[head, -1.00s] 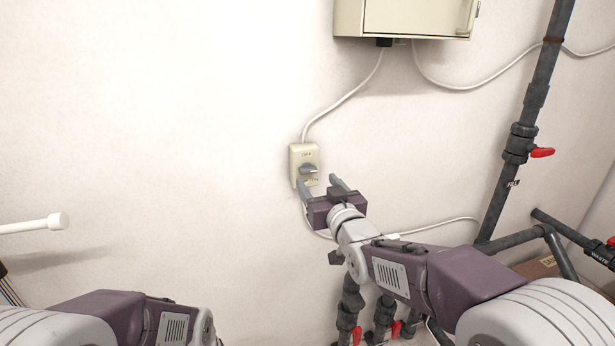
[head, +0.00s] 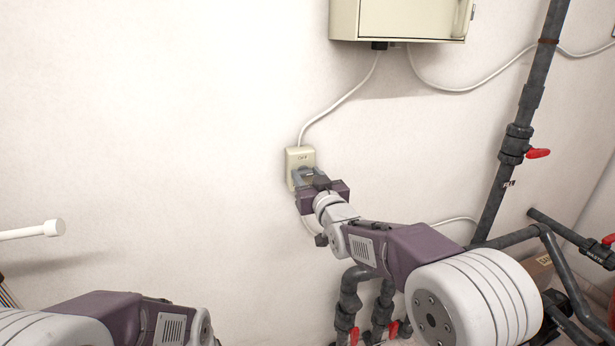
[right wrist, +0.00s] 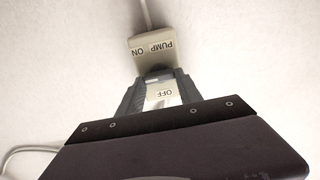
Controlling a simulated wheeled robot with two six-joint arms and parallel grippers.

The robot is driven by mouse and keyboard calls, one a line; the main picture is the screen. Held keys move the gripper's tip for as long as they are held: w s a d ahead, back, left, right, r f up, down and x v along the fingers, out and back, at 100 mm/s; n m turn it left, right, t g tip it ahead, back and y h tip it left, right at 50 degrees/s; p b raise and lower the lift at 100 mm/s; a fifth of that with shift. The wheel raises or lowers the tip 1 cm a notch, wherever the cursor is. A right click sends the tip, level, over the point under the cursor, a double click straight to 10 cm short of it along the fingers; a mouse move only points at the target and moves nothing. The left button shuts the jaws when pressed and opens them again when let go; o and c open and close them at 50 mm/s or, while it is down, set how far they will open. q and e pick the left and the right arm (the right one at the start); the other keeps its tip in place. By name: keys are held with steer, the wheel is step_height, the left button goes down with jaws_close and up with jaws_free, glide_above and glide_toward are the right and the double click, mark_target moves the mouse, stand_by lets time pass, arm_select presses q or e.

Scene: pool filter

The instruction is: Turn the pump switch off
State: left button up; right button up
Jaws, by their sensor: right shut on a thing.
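The pump switch (head: 294,156) is a cream box on the white wall, with a cable running up from it. My right gripper (head: 309,174) is at its lower part, shut on the grey knob, which it mostly hides in the head view. In the right wrist view, the box (right wrist: 153,46) carries upside-down labels reading PUMP and ON, and an OFF label shows between the fingers of the right gripper (right wrist: 156,82). The dark knob (right wrist: 156,72) shows only partly, so its exact angle is hard to tell. My left gripper is out of the picture.
A cream cabinet (head: 400,18) hangs above the switch. Dark pipes with a red valve handle (head: 538,153) stand at the right, and more pipes (head: 346,300) rise below my right arm. A white rod (head: 35,230) sticks in at the left. The wall left of the switch is bare.

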steer(key=n+b, duration=0.2)
steer(key=n, duration=0.2)
steer(key=shift+f, duration=0.2)
steer(key=n+b, duration=0.2)
steer(key=n, duration=0.2)
steer(key=shift+a+n, duration=0.15)
steer(key=shift+n, duration=0.15)
steer(key=n+b, duration=0.1)
steer(key=n, duration=0.3)
steer(key=shift+b, duration=0.4)
steer(key=shift+f+n+b, duration=0.15)
steer(key=shift+n+b, duration=0.35)
steer(key=shift+n, duration=2.2)
steer(key=o, duration=1.4)
steer(key=shift+s+a, duration=0.1)
